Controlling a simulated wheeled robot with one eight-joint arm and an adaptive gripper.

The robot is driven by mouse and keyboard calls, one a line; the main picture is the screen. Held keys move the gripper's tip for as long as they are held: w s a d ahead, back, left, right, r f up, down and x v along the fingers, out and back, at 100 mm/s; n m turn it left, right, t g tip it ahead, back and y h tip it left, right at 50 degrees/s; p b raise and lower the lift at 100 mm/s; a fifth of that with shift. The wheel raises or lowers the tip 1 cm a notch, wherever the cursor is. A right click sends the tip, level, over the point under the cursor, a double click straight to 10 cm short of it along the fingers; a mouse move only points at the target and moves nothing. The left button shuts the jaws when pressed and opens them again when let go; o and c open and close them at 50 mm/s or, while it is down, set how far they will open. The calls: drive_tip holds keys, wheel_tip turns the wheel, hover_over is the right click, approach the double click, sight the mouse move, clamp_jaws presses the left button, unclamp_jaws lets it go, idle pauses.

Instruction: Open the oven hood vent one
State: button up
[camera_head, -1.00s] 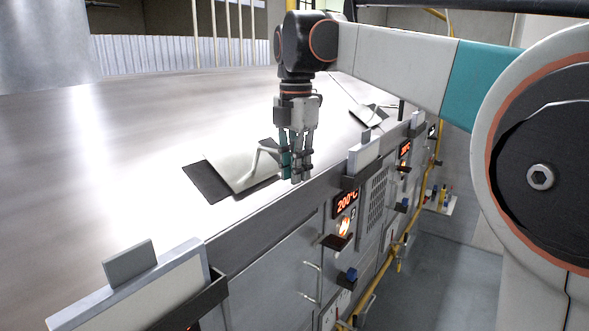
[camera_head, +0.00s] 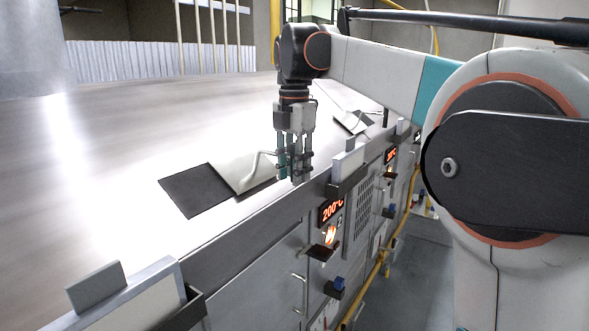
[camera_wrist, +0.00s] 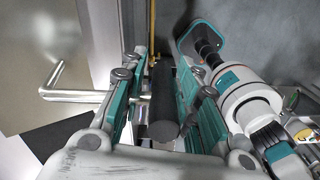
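The near hood vent in the head view has a pale cover plate (camera_head: 232,172) with a bent metal handle (camera_head: 257,160). A dark rectangular opening (camera_head: 197,191) shows to the cover's left, so the vent is at least partly open. My gripper (camera_head: 293,178) points down beside the handle, at the hood's front edge. In the wrist view my gripper's teal fingers (camera_wrist: 160,105) stand apart.
A second vent (camera_head: 352,122) lies farther back on the metal hood top (camera_head: 110,150). Raised panels (camera_head: 348,160) line the front edge, above oven fronts with lit displays (camera_head: 332,211). A yellow pipe (camera_head: 385,255) runs along the front. The floor (camera_head: 405,290) there is clear.

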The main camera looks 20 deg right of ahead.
drive_tip(key=shift+s, duration=0.15)
drive_tip(key=shift+d, duration=0.1)
wheel_tip(320, 180, up, 12)
idle(0.6)
idle(0.5)
